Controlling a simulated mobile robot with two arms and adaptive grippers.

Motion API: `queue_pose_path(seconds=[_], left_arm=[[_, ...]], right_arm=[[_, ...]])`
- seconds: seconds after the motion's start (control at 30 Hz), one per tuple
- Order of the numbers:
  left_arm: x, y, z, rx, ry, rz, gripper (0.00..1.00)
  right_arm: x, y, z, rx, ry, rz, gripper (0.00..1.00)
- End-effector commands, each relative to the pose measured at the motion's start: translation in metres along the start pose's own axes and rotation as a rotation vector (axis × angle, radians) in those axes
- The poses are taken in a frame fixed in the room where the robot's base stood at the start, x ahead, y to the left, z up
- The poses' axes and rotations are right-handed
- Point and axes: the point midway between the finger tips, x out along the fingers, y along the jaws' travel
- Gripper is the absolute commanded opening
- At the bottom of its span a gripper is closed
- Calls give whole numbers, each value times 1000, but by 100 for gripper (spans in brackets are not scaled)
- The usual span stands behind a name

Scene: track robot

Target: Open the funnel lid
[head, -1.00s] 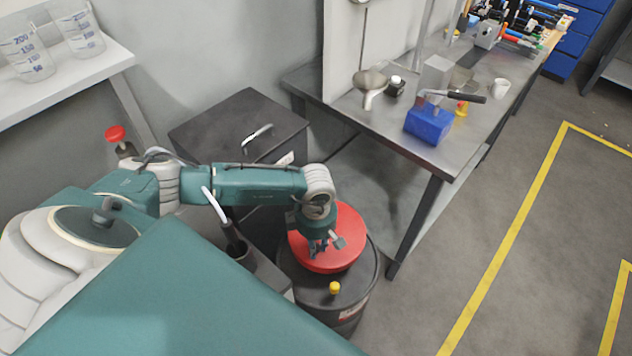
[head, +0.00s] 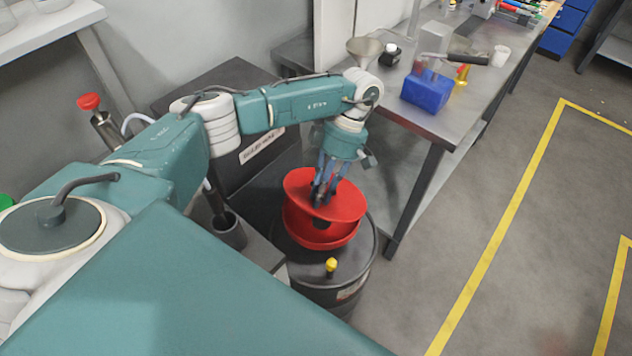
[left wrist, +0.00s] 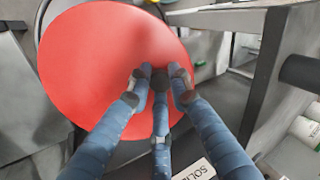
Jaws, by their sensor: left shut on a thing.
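The funnel sits on top of a black drum (head: 335,288). In the left wrist view the lid (left wrist: 95,75) fills the upper left, and the fingers (left wrist: 160,85) close around a dark knob. The fingers partly cover the lid in both views. My right gripper is not in view.
A metal workbench (head: 420,135) stands close to the right of the drum, bearing a metal funnel (head: 364,48) and a blue block (head: 428,90). A dark cabinet (head: 200,85) stands behind my arm. The floor at right is clear.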

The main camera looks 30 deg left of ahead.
Motion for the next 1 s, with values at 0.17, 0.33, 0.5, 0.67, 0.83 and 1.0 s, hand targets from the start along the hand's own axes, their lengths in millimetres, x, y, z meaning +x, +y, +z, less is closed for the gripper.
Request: queue_pose_path(seconds=[0.17, 0.33, 0.5, 0.67, 0.83, 1.0], left_arm=[[-12, 5, 3, -2, 26, -63, 0], [-21, 6, 3, -1, 44, -105, 0], [-25, 7, 3, -2, 54, -128, 0], [-27, 7, 3, 0, 57, -136, 0], [-28, 7, 3, 0, 57, -136, 0], [-28, 7, 3, 0, 57, -136, 0]], right_arm=[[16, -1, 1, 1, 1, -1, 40], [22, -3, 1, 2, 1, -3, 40], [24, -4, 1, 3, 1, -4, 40], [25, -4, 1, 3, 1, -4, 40], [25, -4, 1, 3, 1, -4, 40], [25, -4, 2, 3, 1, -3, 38]])
